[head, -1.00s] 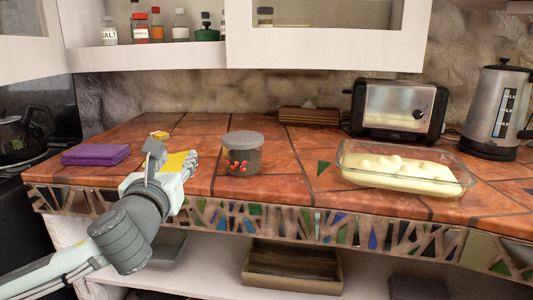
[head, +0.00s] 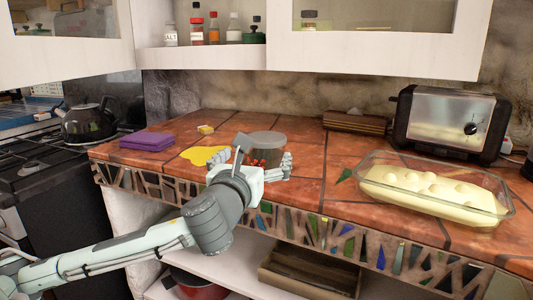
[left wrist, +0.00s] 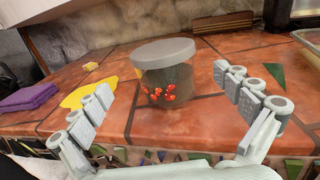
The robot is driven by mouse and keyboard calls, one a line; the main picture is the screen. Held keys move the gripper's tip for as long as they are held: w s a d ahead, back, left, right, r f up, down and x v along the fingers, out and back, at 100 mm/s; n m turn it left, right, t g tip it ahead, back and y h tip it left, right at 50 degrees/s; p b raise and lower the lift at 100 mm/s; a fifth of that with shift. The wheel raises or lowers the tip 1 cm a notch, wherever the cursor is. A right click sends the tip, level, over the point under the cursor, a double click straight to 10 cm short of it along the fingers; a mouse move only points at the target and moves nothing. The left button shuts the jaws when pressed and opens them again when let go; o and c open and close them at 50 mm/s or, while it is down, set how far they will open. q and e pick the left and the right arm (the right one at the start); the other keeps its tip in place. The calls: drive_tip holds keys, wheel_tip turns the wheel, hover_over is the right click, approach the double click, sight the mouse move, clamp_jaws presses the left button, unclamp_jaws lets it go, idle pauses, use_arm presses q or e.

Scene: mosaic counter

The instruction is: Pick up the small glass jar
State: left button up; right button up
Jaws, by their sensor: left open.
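The small glass jar (head: 266,146) stands upright on the tiled counter, with a grey lid and red shapes on its side. It also shows in the left wrist view (left wrist: 166,82), centred between my fingers. My left gripper (head: 262,160) is open and in front of the jar in the head view, hiding its lower part. In the left wrist view my left gripper (left wrist: 163,98) has its fingers spread to either side of the jar, with gaps between, and holds nothing. My right gripper is not in view.
A yellow patch (head: 205,155), a small yellow block (head: 206,129) and a purple cloth (head: 147,141) lie left of the jar. A glass baking dish (head: 435,190), a toaster (head: 452,125) and a wooden box (head: 357,122) stand to the right and back.

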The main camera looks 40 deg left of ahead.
use_arm(q)
drive_tip(key=x, duration=0.6)
drive_tip(key=shift+w+d+r+p, duration=0.2)
drive_tip(key=shift+w+r+p, duration=0.05)
drive_tip(key=shift+w+p, duration=0.15)
drive_tip(key=shift+w, duration=0.1)
drive_tip(key=c, duration=1.3)
drive_tip(key=shift+c, duration=0.8)
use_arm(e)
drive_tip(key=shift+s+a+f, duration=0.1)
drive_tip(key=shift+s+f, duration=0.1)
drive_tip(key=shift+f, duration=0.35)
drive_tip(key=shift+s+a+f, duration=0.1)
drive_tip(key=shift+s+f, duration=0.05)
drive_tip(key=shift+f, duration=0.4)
use_arm(q)
drive_tip(key=shift+r, duration=0.15)
